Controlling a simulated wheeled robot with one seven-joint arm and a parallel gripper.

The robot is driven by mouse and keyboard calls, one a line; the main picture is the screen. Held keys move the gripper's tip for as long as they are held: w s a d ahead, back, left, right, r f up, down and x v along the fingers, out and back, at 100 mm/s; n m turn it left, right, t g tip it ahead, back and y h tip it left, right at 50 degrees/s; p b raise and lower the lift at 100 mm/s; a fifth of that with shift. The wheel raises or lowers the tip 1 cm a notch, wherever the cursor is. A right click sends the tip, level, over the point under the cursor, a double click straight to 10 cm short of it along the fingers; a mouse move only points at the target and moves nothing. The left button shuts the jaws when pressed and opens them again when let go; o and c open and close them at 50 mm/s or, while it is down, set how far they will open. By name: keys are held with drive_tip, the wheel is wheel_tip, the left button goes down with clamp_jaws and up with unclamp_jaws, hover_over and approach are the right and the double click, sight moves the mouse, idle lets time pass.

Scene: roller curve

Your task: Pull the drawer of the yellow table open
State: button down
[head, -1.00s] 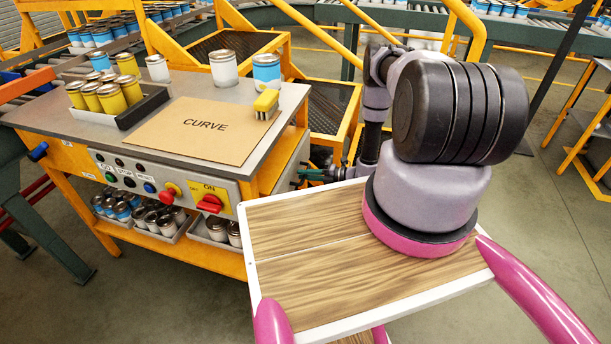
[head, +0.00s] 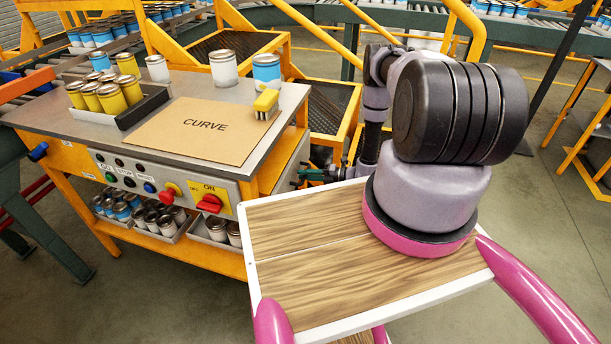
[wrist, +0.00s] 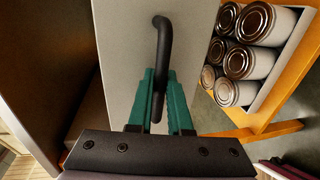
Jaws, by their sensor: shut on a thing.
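The yellow table (head: 262,265) stands at the left in the head view, with a grey metal top and a yellow frame. In the wrist view the drawer's light grey front (wrist: 120,60) fills the middle, with a black curved handle (wrist: 163,35) on it. My gripper (wrist: 160,75) has its two teal fingers on either side of the handle's bar, shut on it. In the head view my gripper (head: 312,175) is small at the table's right side, partly hidden by my arm. The drawer's front and handle are hidden there, so I cannot tell how far it is out.
A control panel (head: 150,180) with buttons and red switches is on the table's front. Jars in trays stand on the lower shelf, also in the wrist view (wrist: 240,55). A brush (head: 266,103) and a cardboard sheet (head: 185,130) lie on top. Floor (head: 540,190) is clear at right.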

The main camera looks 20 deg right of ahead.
drive_tip(key=shift+d, duration=0.1)
drive_tip(key=f+v, duration=0.2)
drive_tip(key=v, duration=0.6)
drive_tip(key=f+v, duration=0.1)
drive_tip(key=v, duration=0.8)
drive_tip(key=shift+s+d+f, duration=0.35)
drive_tip(key=shift+s+d, duration=0.15)
drive_tip(key=shift+d, duration=0.05)
drive_tip(key=c, duration=0.8)
unclamp_jaws()
drive_tip(key=shift+c, duration=0.2)
drive_tip(key=v, duration=1)
drive_tip(key=shift+s+d, duration=0.25)
drive_tip(key=shift+d, duration=0.1)
